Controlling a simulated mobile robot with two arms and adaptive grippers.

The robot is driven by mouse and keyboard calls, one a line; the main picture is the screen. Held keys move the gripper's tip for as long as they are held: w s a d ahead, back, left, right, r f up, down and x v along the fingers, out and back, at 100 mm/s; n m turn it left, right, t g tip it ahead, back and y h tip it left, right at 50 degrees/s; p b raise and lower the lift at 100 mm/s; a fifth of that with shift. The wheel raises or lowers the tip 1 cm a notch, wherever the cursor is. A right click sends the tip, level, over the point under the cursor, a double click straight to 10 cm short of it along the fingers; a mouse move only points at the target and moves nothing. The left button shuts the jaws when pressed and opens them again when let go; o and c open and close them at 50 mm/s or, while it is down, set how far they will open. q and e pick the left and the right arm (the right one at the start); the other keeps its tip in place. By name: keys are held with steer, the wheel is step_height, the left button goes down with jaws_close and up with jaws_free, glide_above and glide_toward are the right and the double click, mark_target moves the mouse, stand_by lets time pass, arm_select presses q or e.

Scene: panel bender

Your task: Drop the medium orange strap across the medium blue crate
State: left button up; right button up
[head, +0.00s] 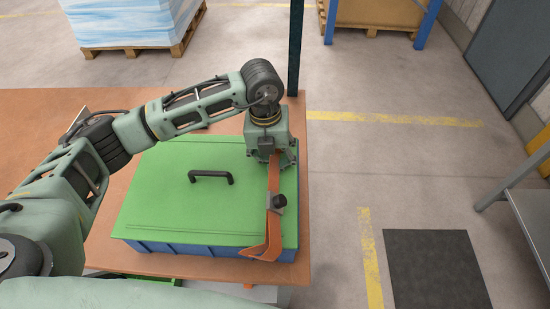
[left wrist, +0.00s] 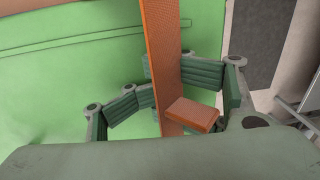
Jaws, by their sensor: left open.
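The medium blue crate (head: 190,249) stands on the brown table with a green lid (head: 165,200) on it. The orange strap (head: 273,225) lies across the lid near its right end, with a dark knob midway and a bent end at the crate's front edge. My left gripper (head: 279,158) is over the strap's far end at the lid's back right. In the left wrist view the strap (left wrist: 163,40) passes between the open green fingers of my left gripper (left wrist: 178,98). The strap's far end is partly hidden by the gripper. My right gripper is not in view.
A black handle (head: 210,177) stands up from the middle of the lid. The brown table (head: 100,190) ends just right of the crate. A dark post (head: 295,50) rises behind the gripper. A grey bench (head: 530,205) stands at the right, with open floor between.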

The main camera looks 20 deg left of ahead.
arm_select(q)
steer(key=shift+s+a+r, duration=0.1)
steer(key=shift+s+a, duration=0.1)
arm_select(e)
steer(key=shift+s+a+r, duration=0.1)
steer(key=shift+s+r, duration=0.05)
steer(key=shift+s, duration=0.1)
